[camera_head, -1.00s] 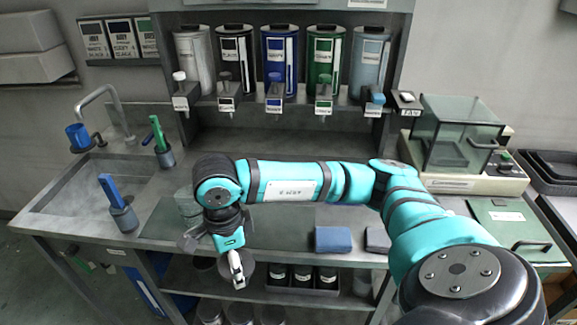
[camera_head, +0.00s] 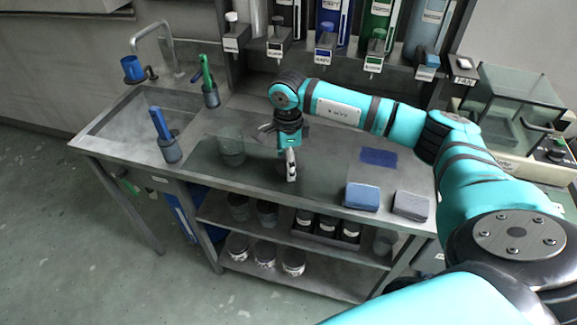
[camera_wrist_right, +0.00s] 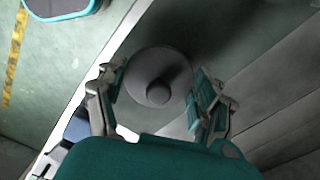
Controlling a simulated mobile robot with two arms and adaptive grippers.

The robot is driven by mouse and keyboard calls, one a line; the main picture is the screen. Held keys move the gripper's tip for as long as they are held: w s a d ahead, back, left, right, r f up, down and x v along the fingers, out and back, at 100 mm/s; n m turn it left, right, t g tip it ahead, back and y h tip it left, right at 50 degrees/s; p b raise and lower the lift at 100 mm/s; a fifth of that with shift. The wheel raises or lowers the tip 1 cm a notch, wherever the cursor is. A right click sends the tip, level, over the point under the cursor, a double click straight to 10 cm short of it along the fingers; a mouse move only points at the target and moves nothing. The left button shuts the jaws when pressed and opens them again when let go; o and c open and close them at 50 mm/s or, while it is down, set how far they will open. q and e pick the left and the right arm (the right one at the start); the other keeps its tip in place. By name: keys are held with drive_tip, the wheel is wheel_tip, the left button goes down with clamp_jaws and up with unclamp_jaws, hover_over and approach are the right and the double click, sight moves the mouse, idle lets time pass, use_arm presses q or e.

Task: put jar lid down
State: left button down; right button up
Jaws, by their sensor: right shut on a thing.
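The jar lid is a round grey disc (camera_wrist_right: 150,62) with a dark knob in its middle, in the right wrist view. My right gripper (camera_wrist_right: 157,82) is shut on it, one finger on each side of the rim. In the head view my right gripper (camera_head: 291,168) points down over the front half of the counter; I cannot make out the lid clearly there. A clear glass jar (camera_head: 232,152) stands on the counter to the gripper's left. My left gripper is not in view.
A sink (camera_head: 125,128) with blue and green tools is at left. Jars (camera_head: 265,256) stand on the lower shelves.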

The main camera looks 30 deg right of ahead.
wheel_tip(320, 180, down, 3)
drive_tip(key=shift+d+f+p, duration=0.1)
drive_tip(key=shift+d+p, duration=0.05)
drive_tip(key=shift+p, duration=0.5)
drive_tip(key=shift+w+f, duration=0.1)
drive_tip(key=shift+f, duration=0.15)
drive_tip(key=o, duration=0.5)
drive_tip(key=shift+f, duration=0.1)
drive_tip(key=o, duration=0.4)
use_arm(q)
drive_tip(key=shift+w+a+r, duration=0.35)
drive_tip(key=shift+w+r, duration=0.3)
use_arm(e)
drive_tip(key=shift+o, duration=0.2)
